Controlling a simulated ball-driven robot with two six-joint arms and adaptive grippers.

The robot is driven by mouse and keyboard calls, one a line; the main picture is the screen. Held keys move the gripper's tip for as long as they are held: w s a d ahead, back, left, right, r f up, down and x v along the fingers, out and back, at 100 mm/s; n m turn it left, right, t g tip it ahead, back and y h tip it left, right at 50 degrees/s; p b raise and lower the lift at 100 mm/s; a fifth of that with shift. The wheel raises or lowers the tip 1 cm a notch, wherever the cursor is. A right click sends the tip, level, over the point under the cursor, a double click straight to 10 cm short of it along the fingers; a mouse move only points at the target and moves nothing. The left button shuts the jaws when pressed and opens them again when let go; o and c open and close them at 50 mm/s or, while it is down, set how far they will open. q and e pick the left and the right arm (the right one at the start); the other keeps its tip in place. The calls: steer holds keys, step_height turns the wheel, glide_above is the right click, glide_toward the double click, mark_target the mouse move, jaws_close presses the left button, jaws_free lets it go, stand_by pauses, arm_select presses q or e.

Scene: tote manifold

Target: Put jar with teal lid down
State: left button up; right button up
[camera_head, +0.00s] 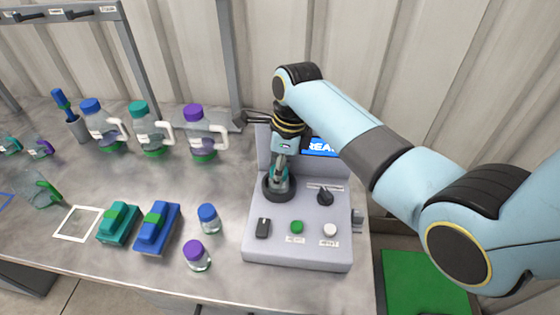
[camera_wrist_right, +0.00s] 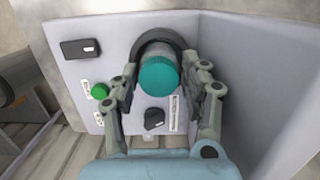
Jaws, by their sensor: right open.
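The jar with the teal lid (camera_wrist_right: 158,76) stands in the round black holder (camera_wrist_right: 172,35) on the grey machine. In the head view its teal part (camera_head: 284,182) shows only in small bits behind my fingers. My right gripper (camera_head: 281,168) reaches down over the jar from above. In the right wrist view its open fingers (camera_wrist_right: 164,84) stand on either side of the lid. I cannot tell whether a finger touches the jar. The jar's lower part is hidden by the holder. My left gripper is not in view.
The machine panel (camera_head: 306,256) carries a black knob, a switch and green and white buttons; a screen (camera_head: 322,146) stands behind. Blue-lidded (camera_head: 208,219) and purple-lidded (camera_head: 197,256) jars stand left of it. Several handled jugs (camera_head: 149,131) line the back. Some bench lies clear between.

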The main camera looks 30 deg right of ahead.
steer(key=shift+r, duration=0.4)
step_height(320, 180, up, 11)
steer(key=s+d+b, duration=0.1)
steer(key=shift+d, duration=0.25)
steer(key=shift+r, duration=0.1)
